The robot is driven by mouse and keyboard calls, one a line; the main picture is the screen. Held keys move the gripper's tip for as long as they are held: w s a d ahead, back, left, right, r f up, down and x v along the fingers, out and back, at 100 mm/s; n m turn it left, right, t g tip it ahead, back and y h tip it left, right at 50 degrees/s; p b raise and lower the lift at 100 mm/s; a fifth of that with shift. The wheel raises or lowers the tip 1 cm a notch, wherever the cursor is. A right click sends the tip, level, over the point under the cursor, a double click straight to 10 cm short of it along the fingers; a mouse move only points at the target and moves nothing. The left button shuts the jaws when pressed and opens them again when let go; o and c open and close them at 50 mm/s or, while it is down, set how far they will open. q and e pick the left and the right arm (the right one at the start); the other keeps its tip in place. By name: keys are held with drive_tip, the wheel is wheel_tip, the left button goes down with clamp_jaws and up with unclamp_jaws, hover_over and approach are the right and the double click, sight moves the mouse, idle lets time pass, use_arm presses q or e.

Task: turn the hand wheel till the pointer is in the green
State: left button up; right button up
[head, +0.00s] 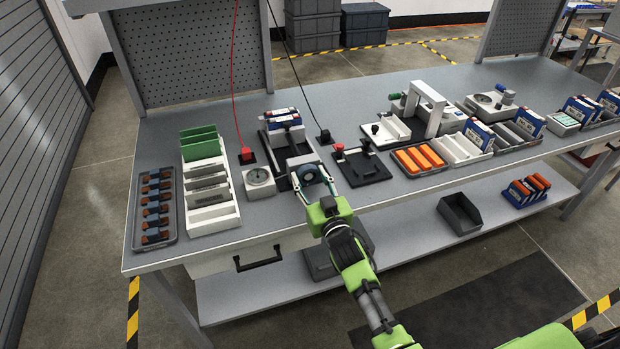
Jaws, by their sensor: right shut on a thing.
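A hand wheel (307,172) sits at the front edge of the bench, at the front end of a dark vise-like fixture (287,151). My right gripper (312,180) reaches up from below and is shut on the hand wheel, its fingers around the rim. The fingers and wrist hide part of the wheel. A white block with a round dial gauge (258,177) stands just left of the wheel. The pointer and any green zone on the dial are too small to make out. My left gripper is not in view.
A white rack with green plates (207,192) and a dark tray of small parts (154,208) stand to the left. A black fixture (361,166) and a tray of orange pieces (418,159) stand to the right. Red and black cables hang behind the gauge and wheel.

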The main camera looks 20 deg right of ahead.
drive_tip(key=o, duration=1.1)
drive_tip(key=s, duration=1.2)
drive_tip(key=shift+d, duration=0.2)
